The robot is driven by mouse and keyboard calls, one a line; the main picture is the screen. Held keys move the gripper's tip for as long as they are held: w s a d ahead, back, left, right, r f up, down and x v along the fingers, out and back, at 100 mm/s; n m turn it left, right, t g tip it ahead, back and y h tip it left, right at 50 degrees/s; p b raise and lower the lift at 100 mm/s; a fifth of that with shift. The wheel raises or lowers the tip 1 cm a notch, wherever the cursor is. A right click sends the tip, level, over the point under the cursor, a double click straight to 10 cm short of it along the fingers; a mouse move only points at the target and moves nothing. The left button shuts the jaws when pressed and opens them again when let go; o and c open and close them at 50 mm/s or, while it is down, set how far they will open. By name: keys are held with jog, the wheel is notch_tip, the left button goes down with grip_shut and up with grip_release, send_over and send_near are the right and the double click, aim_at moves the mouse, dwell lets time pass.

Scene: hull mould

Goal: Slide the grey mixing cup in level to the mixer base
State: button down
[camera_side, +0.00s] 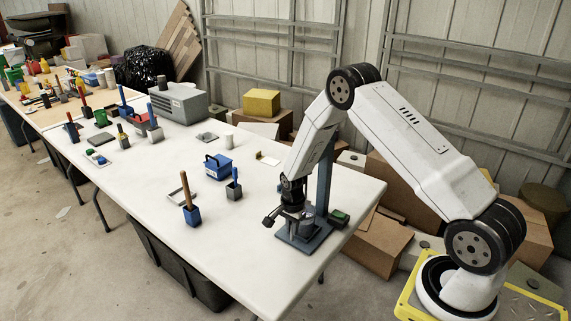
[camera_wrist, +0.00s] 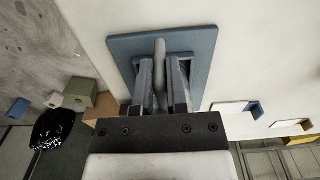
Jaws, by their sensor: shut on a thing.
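The mixer base (camera_side: 303,238) is a flat blue-grey plate near the right front edge of the white table, with a tall blue-grey column (camera_side: 326,165) rising from its back. The grey mixing cup (camera_side: 307,222) is low over the plate, close in front of the column. My gripper (camera_side: 291,211) reaches down beside the cup and is shut on it. In the wrist view a rounded grey piece of the cup (camera_wrist: 160,62) shows between my two fingers (camera_wrist: 162,88), over the blue plate (camera_wrist: 125,45). I cannot tell whether the cup touches the plate.
A green-topped box (camera_side: 339,217) sits just right of the column. A blue box (camera_side: 218,167), a blue holder with a brown handle (camera_side: 191,213) and a small holder with a blue handle (camera_side: 234,188) stand to the left. The table front is clear.

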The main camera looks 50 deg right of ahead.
jog(key=c, duration=0.6)
grip_release()
jog(key=shift+o, duration=0.3)
jog(key=o, duration=0.5)
jog(key=shift+c, duration=0.2)
jog(key=shift+r, duration=0.15)
jog(key=shift+r, duration=3.3)
jog(key=shift+a+r, duration=0.1)
jog(key=shift+r, duration=0.05)
